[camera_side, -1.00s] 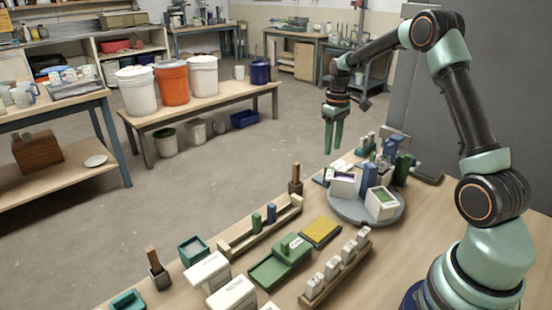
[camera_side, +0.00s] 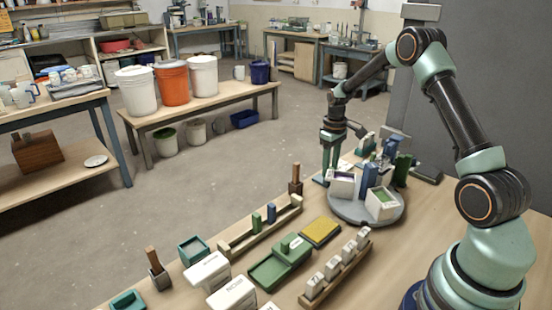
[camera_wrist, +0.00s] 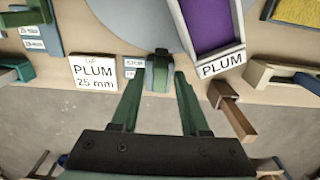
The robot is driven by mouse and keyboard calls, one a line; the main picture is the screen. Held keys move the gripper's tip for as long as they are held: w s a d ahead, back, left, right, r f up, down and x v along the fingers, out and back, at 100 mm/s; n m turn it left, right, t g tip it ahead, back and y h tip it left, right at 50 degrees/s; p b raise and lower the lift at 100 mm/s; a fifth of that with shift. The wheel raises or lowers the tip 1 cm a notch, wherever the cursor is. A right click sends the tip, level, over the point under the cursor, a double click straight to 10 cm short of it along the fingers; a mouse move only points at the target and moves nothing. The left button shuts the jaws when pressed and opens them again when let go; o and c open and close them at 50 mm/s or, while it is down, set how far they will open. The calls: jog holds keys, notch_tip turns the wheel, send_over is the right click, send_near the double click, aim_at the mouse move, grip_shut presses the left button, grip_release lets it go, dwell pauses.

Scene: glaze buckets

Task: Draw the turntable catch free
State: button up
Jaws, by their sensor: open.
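The round grey turntable (camera_side: 345,214) stands on the wooden bench and carries white boxes and upright blue and green pieces. In the wrist view its grey edge (camera_wrist: 125,18) shows at the top. A small green and grey-blue block, seemingly the catch (camera_wrist: 158,70), sits at that edge beside a small label too fine to read surely. My gripper (camera_wrist: 158,82) is open, with its two green fingers on either side of the block; I cannot tell whether they touch it. In the side view my gripper (camera_side: 329,172) is low at the turntable's far left, and the catch is hidden.
A purple-filled box marked PLUM (camera_wrist: 213,25) stands on the turntable close right of my fingers. A card reading "PLUM 25 mm" (camera_wrist: 93,72) lies to the left. A brown-handled holder (camera_wrist: 230,108) is close right. The green tray (camera_side: 280,262) and yellow pad (camera_side: 321,232) lie nearer.

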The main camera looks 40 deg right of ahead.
grip_shut()
jog(key=shift+w, duration=0.95)
jog(key=shift+o, duration=0.2)
grip_release()
notch_tip(320, 180, up, 7)
dwell(0.5)
jog(key=shift+r, duration=0.1)
